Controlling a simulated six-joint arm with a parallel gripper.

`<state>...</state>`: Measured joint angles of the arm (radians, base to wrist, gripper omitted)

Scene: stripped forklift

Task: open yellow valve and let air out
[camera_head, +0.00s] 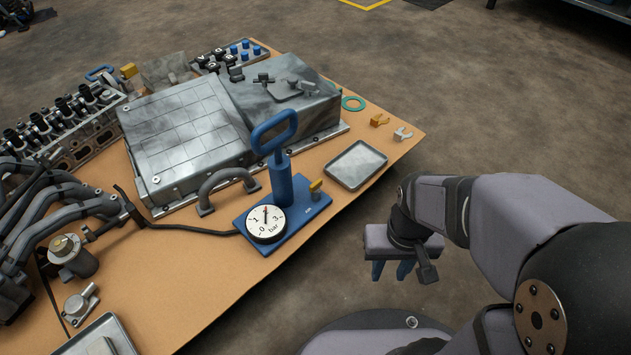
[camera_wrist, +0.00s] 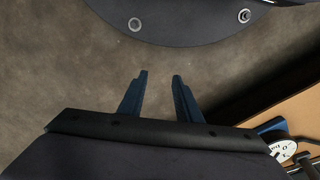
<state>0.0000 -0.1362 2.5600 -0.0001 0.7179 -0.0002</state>
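The yellow valve (camera_head: 316,189) is a small yellow lever on the blue base plate of a hand pump, at its right side. The blue pump (camera_head: 279,180) has an upright cylinder and a loop handle, raised well above the cylinder. A round white gauge (camera_head: 267,222) marked in bar sits on the same base; its needle points roughly upward. My gripper (camera_head: 392,270) hangs off the table's right edge, to the right of and apart from the pump. In the wrist view its two blue fingers (camera_wrist: 158,78) are spread with nothing between them. The gauge's edge (camera_wrist: 285,149) shows at the lower right there.
A metal tray (camera_head: 331,182) lies right of the pump, with yellow and grey clips (camera_head: 379,120) and a green ring (camera_head: 353,103) behind. A grey housing (camera_head: 185,140) and a curved pipe (camera_head: 206,205) stand behind left. A dark hose (camera_head: 185,228) runs left from the pump.

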